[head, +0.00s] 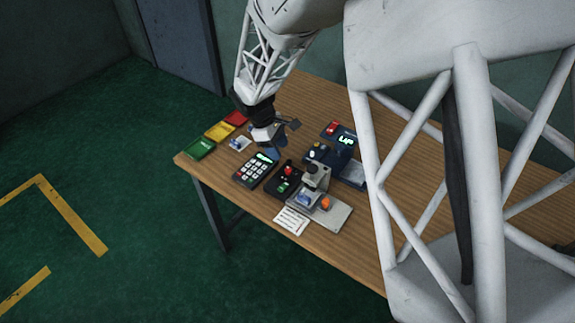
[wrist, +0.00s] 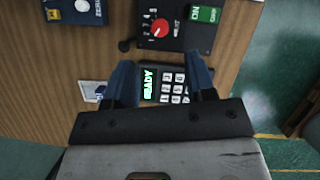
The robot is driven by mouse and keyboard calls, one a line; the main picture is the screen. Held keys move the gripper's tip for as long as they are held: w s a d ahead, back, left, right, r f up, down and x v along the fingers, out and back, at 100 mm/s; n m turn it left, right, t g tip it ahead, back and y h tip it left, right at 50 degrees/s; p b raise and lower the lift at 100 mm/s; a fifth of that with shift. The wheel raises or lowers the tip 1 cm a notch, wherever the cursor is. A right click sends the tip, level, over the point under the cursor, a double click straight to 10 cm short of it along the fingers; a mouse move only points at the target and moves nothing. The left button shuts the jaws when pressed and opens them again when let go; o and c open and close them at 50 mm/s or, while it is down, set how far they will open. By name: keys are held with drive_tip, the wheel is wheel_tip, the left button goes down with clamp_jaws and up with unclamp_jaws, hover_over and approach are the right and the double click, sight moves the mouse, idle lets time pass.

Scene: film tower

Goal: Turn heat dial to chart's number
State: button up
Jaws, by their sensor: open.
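The heat dial is a red round knob (wrist: 160,28) with a white pointer line, on a black box (wrist: 183,44) marked with numbers and "HEAT". In the head view the red knob (head: 288,171) shows on the same black box, beside the keypad. A white sheet with printed lines (head: 292,220), which may be the chart, lies at the table's front edge; its text is too small to read. My gripper (wrist: 165,75) is open, its two blue fingers above the keypad and apart from the dial. In the head view my gripper (head: 275,150) hangs over the keypad's far end.
A keypad (wrist: 173,86) reads "READY". A green "ON" switch (wrist: 203,14) is right of the dial. Red, yellow (head: 219,131) and green trays line the table's left end. A press-like device (head: 315,178), an orange knob (head: 326,203) and a blue display unit (head: 341,147) stand rightward.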

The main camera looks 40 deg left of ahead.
sight(288, 169)
drive_tip(key=shift+d+f, duration=0.1)
drive_tip(key=shift+x, duration=3.8)
drive_tip(key=c, duration=0.9)
